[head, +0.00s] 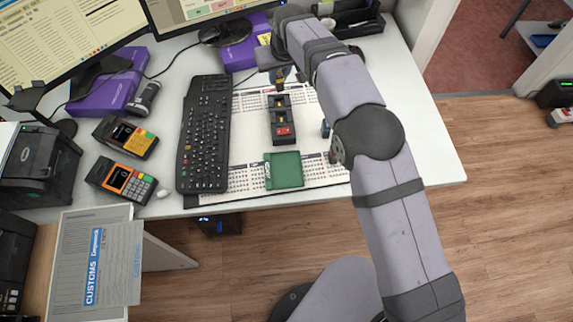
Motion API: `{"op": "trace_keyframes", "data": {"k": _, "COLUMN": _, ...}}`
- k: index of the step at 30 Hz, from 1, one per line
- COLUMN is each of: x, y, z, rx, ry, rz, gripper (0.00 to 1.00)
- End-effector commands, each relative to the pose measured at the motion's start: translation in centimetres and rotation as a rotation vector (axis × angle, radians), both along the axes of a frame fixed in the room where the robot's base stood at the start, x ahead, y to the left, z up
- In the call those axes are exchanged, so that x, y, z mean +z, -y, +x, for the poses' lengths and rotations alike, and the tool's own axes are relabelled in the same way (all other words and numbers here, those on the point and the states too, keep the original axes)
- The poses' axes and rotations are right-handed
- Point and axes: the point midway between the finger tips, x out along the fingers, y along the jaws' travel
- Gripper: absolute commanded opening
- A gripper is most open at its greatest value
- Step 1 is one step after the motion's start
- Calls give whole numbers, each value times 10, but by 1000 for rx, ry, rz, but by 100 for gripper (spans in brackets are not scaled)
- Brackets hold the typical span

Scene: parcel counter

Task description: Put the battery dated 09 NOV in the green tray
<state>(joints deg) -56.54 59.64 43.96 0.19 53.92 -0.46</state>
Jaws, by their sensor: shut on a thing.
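The green tray (284,170) lies on the printed desk mat near the front edge of the desk. A black holder (281,112) stands behind it, with a red block (284,131) at its near end. My gripper (279,74) is behind the holder's far end, shut on a small dark and yellow thing (281,84) that looks like a battery. A small blue thing (325,129) shows beside my arm, partly hidden by it. No date can be read at this size.
A black keyboard (204,130) lies left of the mat (244,150). Two card terminals (121,181) (125,136) stand further left. Monitors, purple boxes (106,95) and a black organizer (352,18) line the back. The white desk at right is clear.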

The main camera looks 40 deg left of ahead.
Motion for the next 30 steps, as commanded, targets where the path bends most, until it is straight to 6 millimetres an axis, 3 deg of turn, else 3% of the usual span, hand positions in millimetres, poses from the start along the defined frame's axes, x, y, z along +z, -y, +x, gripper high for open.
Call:
{"op": "trace_keyframes", "data": {"k": 14, "x": -8, "y": 48, "z": -48, "rx": 571, "ry": -2, "rz": 3, "gripper": 0}}
{"op": "trace_keyframes", "data": {"k": 30, "x": -11, "y": 127, "z": -128, "rx": 1225, "ry": -2, "rz": 3, "gripper": 0}}
